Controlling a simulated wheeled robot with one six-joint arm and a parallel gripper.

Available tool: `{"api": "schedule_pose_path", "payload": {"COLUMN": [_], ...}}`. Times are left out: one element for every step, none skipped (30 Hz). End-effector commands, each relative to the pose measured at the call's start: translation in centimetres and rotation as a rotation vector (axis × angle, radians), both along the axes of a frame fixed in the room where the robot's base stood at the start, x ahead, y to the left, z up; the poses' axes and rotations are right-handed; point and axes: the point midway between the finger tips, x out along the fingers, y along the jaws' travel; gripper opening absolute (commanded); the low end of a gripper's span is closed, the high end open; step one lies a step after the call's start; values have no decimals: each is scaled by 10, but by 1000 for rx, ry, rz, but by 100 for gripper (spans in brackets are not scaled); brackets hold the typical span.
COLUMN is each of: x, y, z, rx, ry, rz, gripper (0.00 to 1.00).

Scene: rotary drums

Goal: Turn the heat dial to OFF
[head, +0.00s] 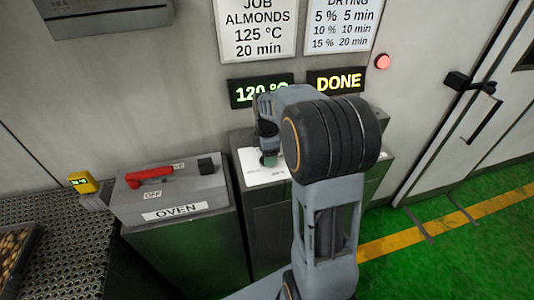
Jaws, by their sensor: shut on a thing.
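My gripper (268,158) points down at the white dial plate (255,178) on top of the middle grey cabinet. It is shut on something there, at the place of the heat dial. The dial itself is hidden behind my gripper and arm, so its setting cannot be read. Small marks on the white plate are too small to read. A display (248,92) above the plate reads about 120 °C, partly covered by my arm.
A grey OVEN box (170,190) with a red lever (150,176) and a black knob (206,164) stands to the left. A DONE display (337,82) and a red lamp (382,62) are on the wall. Green floor is free at right.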

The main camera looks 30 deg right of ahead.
Motion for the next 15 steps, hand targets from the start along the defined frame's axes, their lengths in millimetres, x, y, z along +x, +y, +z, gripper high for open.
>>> {"api": "schedule_pose_path", "payload": {"x": [1, 1, 1, 1, 1, 1, 1, 1, 1, 1, 1, 1, 1, 1, 1], "y": [0, 0, 0, 0, 0, 0, 0, 0, 0, 0, 0, 0, 0, 0, 0], "z": [1, 1, 1, 1, 1, 1, 1, 1, 1, 1, 1, 1, 1, 1, 1], "rx": [0, 0, 0, 0, 0, 0, 0, 0, 0, 0, 0, -1, -1, -1, -1], "ry": [-3, -3, -3, -4, -4, -4, -4, -4, -4, -4, -4, -4, -4, -4, -4], "rz": [6, 8, 10, 11, 12, 13, 13, 13, 14, 14, 14, 14, 14, 14, 14], "gripper": [40, 40, 40, 40, 40, 40, 40, 40, 40, 40, 40, 40, 40, 40, 67]}}
